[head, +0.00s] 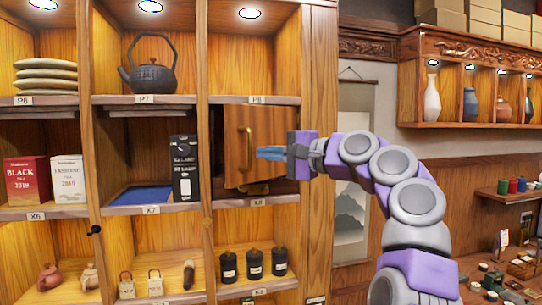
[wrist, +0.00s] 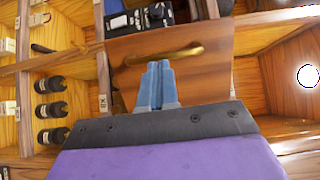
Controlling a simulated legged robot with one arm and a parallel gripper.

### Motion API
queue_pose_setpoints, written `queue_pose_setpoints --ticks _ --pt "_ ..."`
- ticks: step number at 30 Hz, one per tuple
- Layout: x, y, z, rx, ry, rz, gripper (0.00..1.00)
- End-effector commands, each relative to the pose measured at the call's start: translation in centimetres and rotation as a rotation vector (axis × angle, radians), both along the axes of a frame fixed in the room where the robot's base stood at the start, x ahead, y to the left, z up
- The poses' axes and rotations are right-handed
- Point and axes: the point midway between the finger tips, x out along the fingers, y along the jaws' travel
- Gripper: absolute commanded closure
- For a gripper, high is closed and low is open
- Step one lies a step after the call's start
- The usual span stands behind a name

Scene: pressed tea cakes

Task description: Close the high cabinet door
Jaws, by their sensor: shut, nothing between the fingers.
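The cabinet door (head: 234,155) is a brown wooden panel at the compartment labelled X8, in the middle of the head view. It looks partly open, its left edge swung outward and a gap showing beside it. A curved brass handle (head: 247,143) stands upright on it. My gripper (head: 260,153) is shut and empty, its blue fingers in front of the door just right of the handle. In the wrist view the fingers (wrist: 158,68) point at the door (wrist: 205,72), close to the handle (wrist: 165,54). I cannot tell whether they touch.
The compartment above is empty. A black teapot (head: 153,68) stands at upper left. Left of the door is a black box (head: 185,168) near a blue mat (head: 140,195). Black canisters (head: 253,262) stand below. A wall shelf with vases (head: 432,98) is at right.

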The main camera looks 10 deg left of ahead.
Motion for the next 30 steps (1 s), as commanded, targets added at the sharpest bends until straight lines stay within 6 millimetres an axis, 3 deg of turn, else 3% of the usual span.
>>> queue_pose_setpoints --ticks 17,30 --pt "0.4 1.4 -0.1 -0.001 0.004 -0.082 1.00" --pt "0.9 3.6 -0.2 -0.004 0.004 -0.156 1.00"
